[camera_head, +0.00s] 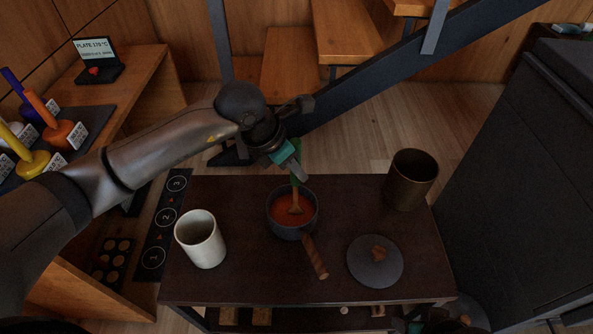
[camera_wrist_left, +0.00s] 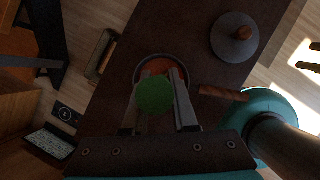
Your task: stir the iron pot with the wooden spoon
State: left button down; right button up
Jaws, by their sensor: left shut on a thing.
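The iron pot (camera_head: 270,222) stands on the dark table with its brown handle pointing toward the front right. It holds a red-orange liquid. The wooden spoon (camera_head: 295,207) stands nearly upright with its lower end inside the pot, in or over the liquid. My left gripper (camera_head: 299,172) is above the pot and shut on the spoon's upper part, where green shows. In the left wrist view, the spoon's round green end (camera_wrist_left: 155,95) sits between the fingers, in front of the pot (camera_wrist_left: 161,58) and hiding part of it. My right gripper is not in view.
On the table (camera_head: 255,285) stand a white cup (camera_head: 201,242) left of the pot, a grey lid (camera_head: 372,266) at right, and a brown-gold canister (camera_head: 412,182) at back right. A side counter at left holds colourful objects. A staircase rises behind.

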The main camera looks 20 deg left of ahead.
aim_at(291, 141)
pick_arm(q)
jog(key=shift+s+a+r, duration=0.1)
jog(key=shift+a, duration=0.25)
jog(key=shift+r+p, duration=2.8)
jog(key=shift+r, duration=0.85)
